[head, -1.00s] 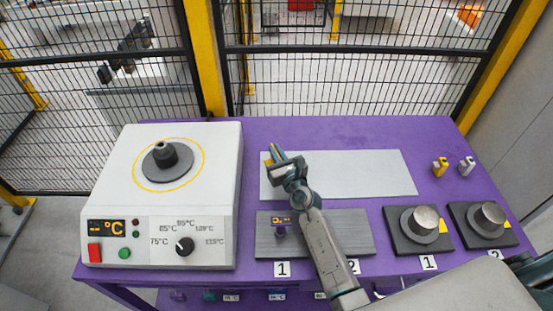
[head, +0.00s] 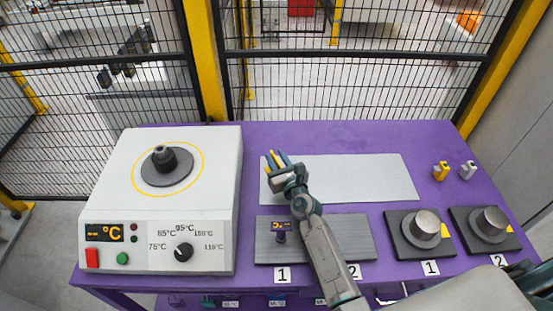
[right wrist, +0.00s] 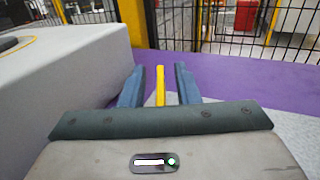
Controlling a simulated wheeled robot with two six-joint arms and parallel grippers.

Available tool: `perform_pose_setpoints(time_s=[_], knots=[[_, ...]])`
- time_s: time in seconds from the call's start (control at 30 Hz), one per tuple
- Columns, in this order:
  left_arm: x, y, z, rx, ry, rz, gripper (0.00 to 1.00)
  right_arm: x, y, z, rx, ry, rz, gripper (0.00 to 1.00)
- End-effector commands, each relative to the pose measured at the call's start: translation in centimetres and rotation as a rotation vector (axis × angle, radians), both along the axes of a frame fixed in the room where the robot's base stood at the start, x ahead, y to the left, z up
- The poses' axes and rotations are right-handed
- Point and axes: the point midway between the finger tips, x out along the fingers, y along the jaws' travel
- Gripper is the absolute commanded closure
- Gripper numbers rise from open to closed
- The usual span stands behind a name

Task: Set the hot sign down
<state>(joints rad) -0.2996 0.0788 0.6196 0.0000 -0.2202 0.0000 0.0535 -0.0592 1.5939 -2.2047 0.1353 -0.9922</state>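The hot sign shows as a thin yellow strip seen edge-on in the right wrist view (right wrist: 160,85). In the head view a bit of the yellow sign (head: 274,159) shows between the fingertips, at the left end of the pale grey plate (head: 350,175). My right gripper (head: 277,160) is open around the sign, with a gap on each side between it and the blue fingers (right wrist: 159,86). The sign's lower part is hidden, so its contact with the surface cannot be seen. My left gripper is not in view.
A white heater (head: 110,215) with a black round hub stands at left. A dark grey board (head: 355,237) lies in front under my right arm. Two dark blocks with metal cylinders (head: 427,222) and small yellow and grey pieces (head: 441,171) are at right. A mesh fence stands behind.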

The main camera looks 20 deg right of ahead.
Motion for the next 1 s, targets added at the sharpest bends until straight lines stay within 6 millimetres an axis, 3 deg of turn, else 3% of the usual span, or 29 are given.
perform_pose_setpoints(time_s=[0.2, 0.4, 1.0], knots=[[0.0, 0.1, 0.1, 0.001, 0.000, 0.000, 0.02, -3.8, -0.4, -0.3, 0.000, 0.004, 0.000, 0.71], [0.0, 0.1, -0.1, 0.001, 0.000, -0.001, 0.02, -6.5, -0.7, -0.2, 0.001, 0.003, 0.000, 0.71], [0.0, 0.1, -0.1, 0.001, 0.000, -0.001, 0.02, -7.2, -0.8, -0.2, 0.000, 0.002, 0.001, 0.71]])
